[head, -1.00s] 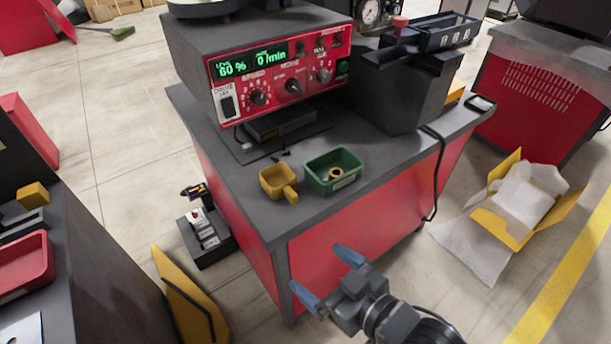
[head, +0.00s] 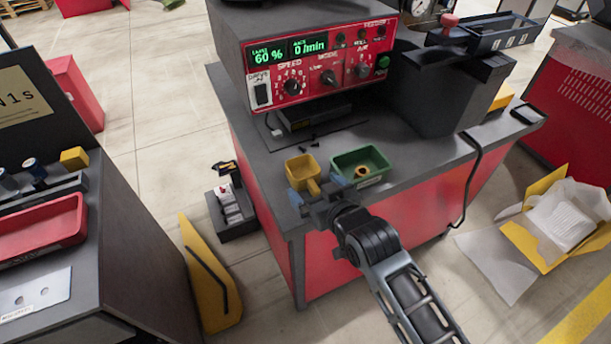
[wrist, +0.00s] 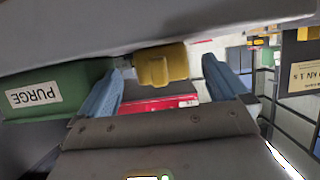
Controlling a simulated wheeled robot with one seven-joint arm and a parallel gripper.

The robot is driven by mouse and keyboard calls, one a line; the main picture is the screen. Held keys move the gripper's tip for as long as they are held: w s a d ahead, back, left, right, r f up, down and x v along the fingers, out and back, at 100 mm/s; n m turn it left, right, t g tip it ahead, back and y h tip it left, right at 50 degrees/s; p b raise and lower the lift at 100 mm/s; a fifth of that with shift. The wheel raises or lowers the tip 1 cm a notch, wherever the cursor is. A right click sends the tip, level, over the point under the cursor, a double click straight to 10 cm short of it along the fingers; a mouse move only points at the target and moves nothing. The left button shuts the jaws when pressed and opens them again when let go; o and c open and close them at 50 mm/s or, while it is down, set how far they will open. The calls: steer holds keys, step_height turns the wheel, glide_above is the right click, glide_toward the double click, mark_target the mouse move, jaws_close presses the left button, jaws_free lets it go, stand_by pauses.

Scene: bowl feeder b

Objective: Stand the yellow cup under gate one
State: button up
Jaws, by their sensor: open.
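The yellow cup (head: 299,169) stands upright near the front left of the dark bench top, with its handle toward my gripper. My gripper (head: 318,192) is open and empty at the bench's front edge, close to the handle. In the wrist view the yellow cup (wrist: 163,64) shows between the two blue fingertips (wrist: 161,72), with no clear contact. Gate one cannot be made out by any label. The red-fronted feeder control box (head: 325,65) stands behind the cup, with a dark low platform (head: 312,113) under it.
A green bin (head: 345,164) holding a brass-coloured ring stands just right of the cup; its PURGE label shows in the wrist view (wrist: 34,95). Small dark parts lie behind the cup. A dark hopper-like block (head: 445,95) fills the bench's right side.

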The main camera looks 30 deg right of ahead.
mark_target(310, 183)
steer(key=x, duration=0.3)
steer(key=shift+w, duration=0.1)
steer(key=c, duration=1.2)
steer(key=shift+c, duration=1)
steer(key=shift+r, duration=0.1)
